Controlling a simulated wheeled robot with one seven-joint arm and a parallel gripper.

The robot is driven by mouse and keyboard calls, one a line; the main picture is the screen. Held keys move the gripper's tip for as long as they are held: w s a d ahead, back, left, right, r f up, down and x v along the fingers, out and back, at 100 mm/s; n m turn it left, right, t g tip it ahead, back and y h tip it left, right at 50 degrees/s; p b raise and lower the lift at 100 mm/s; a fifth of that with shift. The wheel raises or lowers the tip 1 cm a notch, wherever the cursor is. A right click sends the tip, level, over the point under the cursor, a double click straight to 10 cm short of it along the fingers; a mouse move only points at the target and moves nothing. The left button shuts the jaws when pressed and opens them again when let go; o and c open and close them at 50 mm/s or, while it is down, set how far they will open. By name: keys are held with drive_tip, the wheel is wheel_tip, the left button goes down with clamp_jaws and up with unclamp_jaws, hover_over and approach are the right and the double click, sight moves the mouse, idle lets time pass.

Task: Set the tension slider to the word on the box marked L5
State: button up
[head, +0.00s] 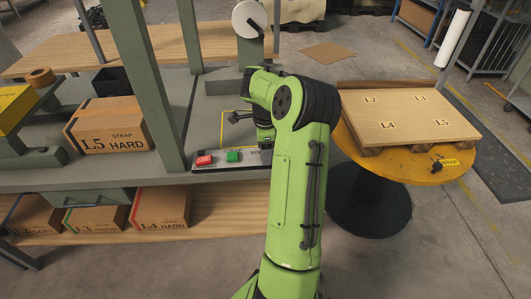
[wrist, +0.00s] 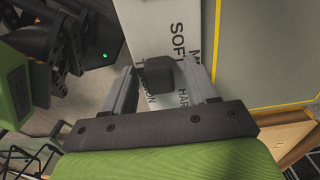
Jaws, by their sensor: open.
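The box marked L5 (head: 110,128) sits at the left of the grey bench in the head view; its face reads STRAP and HARD. The slider knob is a dark block (wrist: 158,78) on a white label panel (wrist: 150,25) in the wrist view. The panel shows SOFT, a word beginning with M, and part of HARD; the knob and finger cover some lettering. Which word the knob is at, I cannot tell. My gripper (wrist: 160,74) is open, with one finger on each side of the knob. In the head view my arm hides most of the panel.
A red button (head: 204,160) and a green button (head: 233,156) sit on the bench's front edge, left of my arm. A green-grey post (head: 150,85) rises beside the L5 box. Several boxes lie on the shelf below. A round yellow table (head: 395,168) stands at right.

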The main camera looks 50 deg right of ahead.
clamp_jaws()
drive_tip(key=shift+s+d+p, duration=0.4)
drive_tip(key=shift+s+d, duration=1.95)
drive_tip(key=shift+s, duration=0.3)
unclamp_jaws()
drive_tip(key=shift+s, duration=0.1)
drive_tip(key=shift+r, duration=0.1)
wheel_tip(320, 180, up, 16)
drive_tip(key=p, duration=0.6)
drive_tip(key=shift+f, duration=0.2)
